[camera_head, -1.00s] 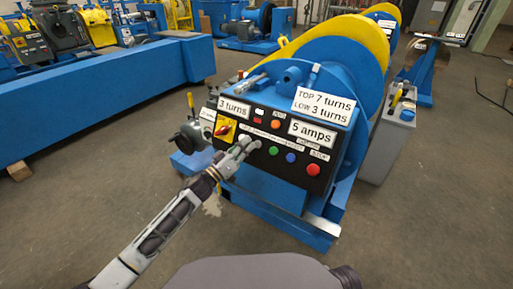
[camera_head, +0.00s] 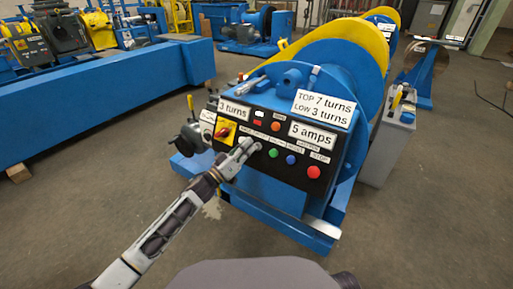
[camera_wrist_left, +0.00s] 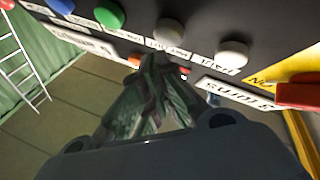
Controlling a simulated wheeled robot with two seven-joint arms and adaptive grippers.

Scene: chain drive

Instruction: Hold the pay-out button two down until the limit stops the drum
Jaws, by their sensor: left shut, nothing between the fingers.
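The black control panel (camera_head: 275,141) on the front of the blue drum machine carries a row of buttons. The green button (camera_head: 273,153), blue button (camera_head: 291,159) and red button (camera_head: 314,172) are clear of my gripper. My left gripper (camera_head: 254,146) is shut and empty, its tip at the panel just left of the green button. The left wrist view shows two pale buttons, one grey-white button (camera_wrist_left: 168,31) nearest the fingertips (camera_wrist_left: 160,62) and one white button (camera_wrist_left: 233,54) beside it. I cannot tell whether the fingertips touch a button. The labels are hard to read.
Signs on the machine read "3 turns" (camera_head: 234,111), "5 amps" (camera_head: 313,134) and "TOP 7 turns LOW 3 turns" (camera_head: 323,107). A yellow switch plate with a red handle (camera_head: 225,131) sits left of my gripper. A grey box (camera_head: 390,145) stands at the right.

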